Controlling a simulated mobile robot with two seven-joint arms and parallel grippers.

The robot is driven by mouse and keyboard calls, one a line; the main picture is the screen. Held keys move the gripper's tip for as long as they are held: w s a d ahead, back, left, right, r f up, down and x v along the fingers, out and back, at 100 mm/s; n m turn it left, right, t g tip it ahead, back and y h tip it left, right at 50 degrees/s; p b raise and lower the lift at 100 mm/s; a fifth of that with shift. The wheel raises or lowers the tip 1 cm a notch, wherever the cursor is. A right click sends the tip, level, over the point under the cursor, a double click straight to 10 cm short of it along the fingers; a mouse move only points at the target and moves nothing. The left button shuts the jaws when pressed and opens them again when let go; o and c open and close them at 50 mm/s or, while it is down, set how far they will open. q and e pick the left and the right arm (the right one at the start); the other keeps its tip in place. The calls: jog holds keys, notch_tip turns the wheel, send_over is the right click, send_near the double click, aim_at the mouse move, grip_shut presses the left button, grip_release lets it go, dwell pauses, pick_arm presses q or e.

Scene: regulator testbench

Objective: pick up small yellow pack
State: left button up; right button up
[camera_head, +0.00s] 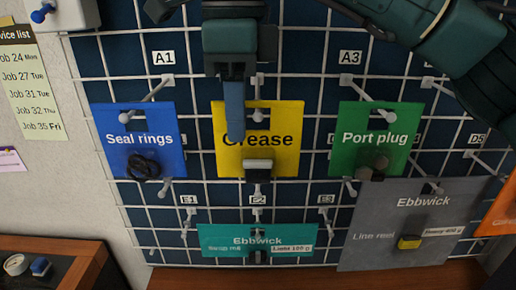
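The small yellow pack (287,150) is labelled "Grease" and hangs on a hook in the middle of the wire grid. A pale block shows on its lower front. My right gripper (235,135) points down in front of the pack and covers part of its left half and label. Its fingers line up as one blue strip, so I cannot tell whether they are apart, or whether they touch the pack. My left gripper is not in view.
A blue "Seal rings" pack (113,161) hangs left and a green "Port plug" pack (351,158) right. Below are a teal pack (212,232) and a large grey pack (370,210). Hooks stick out from the grid. An orange pack (500,212) shows at the right edge.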

jog(key=shift+f, duration=0.85)
jog(key=shift+c, duration=0.2)
grip_shut()
